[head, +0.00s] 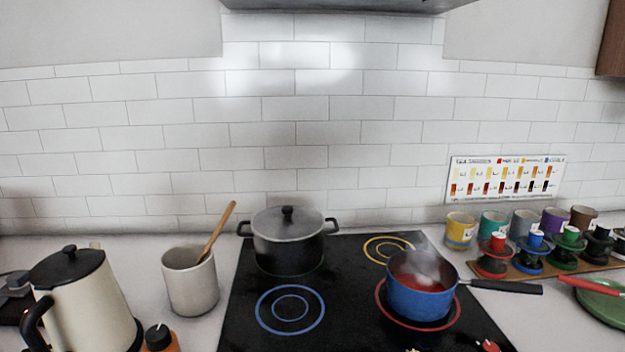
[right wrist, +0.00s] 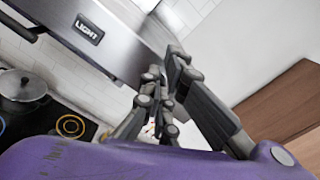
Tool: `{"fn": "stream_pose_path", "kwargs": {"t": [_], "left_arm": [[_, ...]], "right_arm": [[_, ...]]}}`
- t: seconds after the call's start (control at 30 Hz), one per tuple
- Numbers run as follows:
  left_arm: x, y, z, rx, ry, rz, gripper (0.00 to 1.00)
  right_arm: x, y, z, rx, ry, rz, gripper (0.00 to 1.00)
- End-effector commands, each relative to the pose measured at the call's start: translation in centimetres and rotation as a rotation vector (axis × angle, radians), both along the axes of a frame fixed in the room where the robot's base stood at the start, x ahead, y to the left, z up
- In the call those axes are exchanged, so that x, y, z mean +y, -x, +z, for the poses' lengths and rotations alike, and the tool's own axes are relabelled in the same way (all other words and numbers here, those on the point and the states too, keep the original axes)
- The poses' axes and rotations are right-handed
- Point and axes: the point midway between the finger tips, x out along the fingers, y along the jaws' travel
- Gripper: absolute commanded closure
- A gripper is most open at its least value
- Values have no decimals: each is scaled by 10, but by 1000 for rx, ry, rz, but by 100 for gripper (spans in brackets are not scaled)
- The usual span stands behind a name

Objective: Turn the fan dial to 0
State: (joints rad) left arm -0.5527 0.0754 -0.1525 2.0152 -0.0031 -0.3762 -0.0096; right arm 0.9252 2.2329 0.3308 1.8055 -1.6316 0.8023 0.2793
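The range hood (right wrist: 125,55) shows in the right wrist view as a steel front panel with a dark LIGHT label (right wrist: 89,29). In the head view only the hood's lower edge (head: 350,4) shows at the top. I cannot make out the fan dial or its setting in either view; part of the panel's right end is hidden behind my right gripper. My right gripper (right wrist: 164,75) has its fingertips close to that end of the hood. I cannot tell whether they touch it or how far apart they are. My left gripper is in neither view.
Below is a black cooktop (head: 345,275) with a lidded dark pot (head: 288,240) and a steaming blue pan (head: 420,296). A kettle (head: 85,300) and a utensil crock (head: 190,285) stand left. Several colored cups stand right. A brown cabinet (right wrist: 270,105) is right of the gripper.

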Motion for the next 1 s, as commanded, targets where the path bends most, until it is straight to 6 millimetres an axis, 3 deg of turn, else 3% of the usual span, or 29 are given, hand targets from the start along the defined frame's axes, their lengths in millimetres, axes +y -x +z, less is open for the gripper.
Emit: {"fn": "stream_pose_path", "kwargs": {"t": [0.03, 1.0], "left_arm": [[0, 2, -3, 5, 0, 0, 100], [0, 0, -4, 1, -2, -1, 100]], "right_arm": [[0, -4, -8, 13, -2, 1, 100], [5, -2, -1, 8, 0, 2, 100]]}}
